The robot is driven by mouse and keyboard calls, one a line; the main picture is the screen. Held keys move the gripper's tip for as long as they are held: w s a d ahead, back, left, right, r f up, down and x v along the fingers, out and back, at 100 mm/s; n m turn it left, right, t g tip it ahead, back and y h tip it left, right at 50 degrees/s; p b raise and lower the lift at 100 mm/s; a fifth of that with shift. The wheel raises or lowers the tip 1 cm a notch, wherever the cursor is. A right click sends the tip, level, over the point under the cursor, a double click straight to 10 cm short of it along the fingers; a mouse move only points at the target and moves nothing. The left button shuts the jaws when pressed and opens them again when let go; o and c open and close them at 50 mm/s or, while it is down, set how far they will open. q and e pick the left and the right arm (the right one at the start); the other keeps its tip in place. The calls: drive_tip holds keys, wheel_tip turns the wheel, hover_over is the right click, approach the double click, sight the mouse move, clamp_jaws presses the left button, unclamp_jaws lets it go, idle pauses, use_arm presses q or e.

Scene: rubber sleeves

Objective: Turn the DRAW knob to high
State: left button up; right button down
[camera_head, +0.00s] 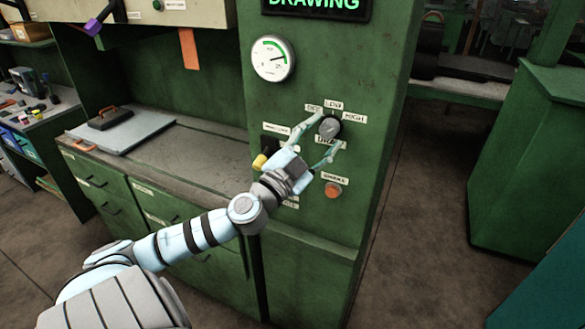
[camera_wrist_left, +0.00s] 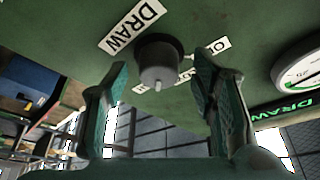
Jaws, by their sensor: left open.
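The dark round DRAW knob (camera_head: 329,128) sits on the green panel, with OFF, LOW and HIGH labels around its top and a DRAW label below. In the left wrist view the knob (camera_wrist_left: 158,62) shows between the two fingers, a small pale mark on its lower edge, on the side away from the DRAW label (camera_wrist_left: 132,27). The exact setting is hard to tell. My left gripper (camera_head: 327,134) is open, its fingers on either side of the knob. In the wrist view the gripper (camera_wrist_left: 162,78) shows gaps between fingers and knob. My right gripper is out of view.
A pressure gauge (camera_head: 272,58) is up and left of the knob. An orange button (camera_head: 333,190) is below it and a yellow knob (camera_head: 259,162) is to the lower left. A workbench (camera_head: 205,150) with drawers extends left. Open floor (camera_head: 420,220) lies right of the panel.

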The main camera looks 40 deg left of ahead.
use_arm(q)
drive_tip(key=n+y, duration=0.1)
drive_tip(key=n, duration=0.1)
drive_tip(key=f+n+y, duration=0.1)
drive_tip(key=n, duration=0.2)
drive_tip(key=shift+w+d, duration=0.1)
drive_tip(key=shift+d, duration=0.05)
drive_tip(key=n+y, duration=0.1)
drive_tip(key=n, duration=0.1)
drive_tip(key=n+y, duration=0.1)
drive_tip(key=n, duration=0.1)
drive_tip(key=n+y+p, duration=0.1)
drive_tip(key=n+y, duration=0.1)
drive_tip(key=n, duration=0.1)
drive_tip(key=shift+s+d, duration=0.2)
drive_tip(key=shift+d, duration=0.2)
drive_tip(key=a+f+b+v, duration=0.1)
drive_tip(key=b+v, duration=0.2)
drive_tip(key=v, duration=1.1)
wheel_tip(320, 180, down, 33)
drive_tip(key=w+a+m+g+h+b, duration=0.2)
drive_tip(key=m+g, duration=0.1)
drive_tip(key=g, duration=0.5)
drive_tip(key=shift+a+g, duration=0.4)
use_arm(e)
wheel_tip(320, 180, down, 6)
use_arm(q)
drive_tip(key=shift+f+m, duration=0.15)
drive_tip(key=shift+m, duration=0.25)
